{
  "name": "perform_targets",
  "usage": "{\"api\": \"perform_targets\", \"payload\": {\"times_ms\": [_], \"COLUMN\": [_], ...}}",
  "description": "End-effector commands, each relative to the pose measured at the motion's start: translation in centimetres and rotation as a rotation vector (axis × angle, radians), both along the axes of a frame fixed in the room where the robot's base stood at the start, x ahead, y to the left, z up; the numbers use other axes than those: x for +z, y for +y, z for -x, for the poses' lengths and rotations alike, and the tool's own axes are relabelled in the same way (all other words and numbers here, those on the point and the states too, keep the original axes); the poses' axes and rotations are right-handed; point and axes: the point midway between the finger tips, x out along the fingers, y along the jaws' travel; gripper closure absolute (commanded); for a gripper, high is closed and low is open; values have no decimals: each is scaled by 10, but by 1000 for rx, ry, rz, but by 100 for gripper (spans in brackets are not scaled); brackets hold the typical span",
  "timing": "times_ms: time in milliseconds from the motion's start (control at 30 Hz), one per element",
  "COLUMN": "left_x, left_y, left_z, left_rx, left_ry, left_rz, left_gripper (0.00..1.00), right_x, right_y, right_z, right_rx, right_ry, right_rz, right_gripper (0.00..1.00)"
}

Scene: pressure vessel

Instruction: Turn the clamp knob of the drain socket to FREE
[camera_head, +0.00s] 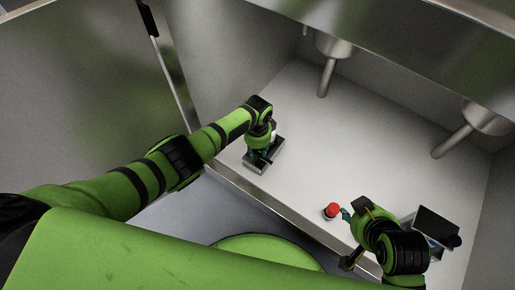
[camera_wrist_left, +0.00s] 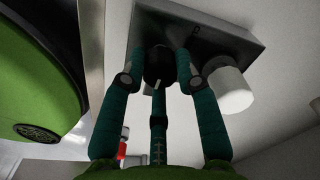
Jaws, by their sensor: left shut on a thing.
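My left gripper (camera_head: 262,156) is over a dark grey metal block (camera_head: 258,167) near the front edge of the floor. In the left wrist view, the fingers of my left gripper (camera_wrist_left: 159,73) are shut on a black round knob (camera_wrist_left: 158,64) with a white pointer line. The knob sits on the face of the grey block (camera_wrist_left: 225,38), beside a white cylinder (camera_wrist_left: 230,90). A dark letter, perhaps D, is on the block; other markings are hidden. My right gripper (camera_head: 347,214) is at the front right, its fingers too small to judge.
A red-topped button (camera_head: 332,210) stands just left of my right gripper. A black box-like thing (camera_head: 437,226) is at the right. Two metal pipes (camera_head: 327,75) (camera_head: 452,140) hang from above. The middle of the pale floor (camera_head: 350,140) is clear.

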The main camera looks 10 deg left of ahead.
Motion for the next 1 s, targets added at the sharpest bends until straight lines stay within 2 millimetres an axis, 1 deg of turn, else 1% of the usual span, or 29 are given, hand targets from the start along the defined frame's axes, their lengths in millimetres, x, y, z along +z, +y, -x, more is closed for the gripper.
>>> {"api": "perform_targets", "payload": {"times_ms": [100, 133, 167, 533, 667, 867, 1000], "left_x": [-2, -2, -2, 0, 7, 31, 60], "left_y": [0, 0, 0, 0, 0, 1, 0], "left_z": [2, 2, 2, 0, -1, 0, 0], "left_rx": [-2, -2, -2, 0, 0, -2, -1], "left_ry": [4, 4, 4, 1, -1, -2, -3], "left_rz": [-1, 0, -1, 0, 2, 0, 1], "left_gripper": [100, 56, 44, 44, 44, 44, 44], "right_x": [0, 0, 0, 0, 0, 0, 0], "right_y": [0, 0, 0, 1, 1, 1, 1], "right_z": [0, 0, 0, 2, 1, 1, 0], "right_rx": [0, 0, 1, -3, -2, 0, 0], "right_ry": [0, 0, 0, 4, 3, 1, 0], "right_rz": [0, 0, -1, -5, -3, -2, -1], "right_gripper": [60, 60, 60, 60, 60, 60, 60]}}
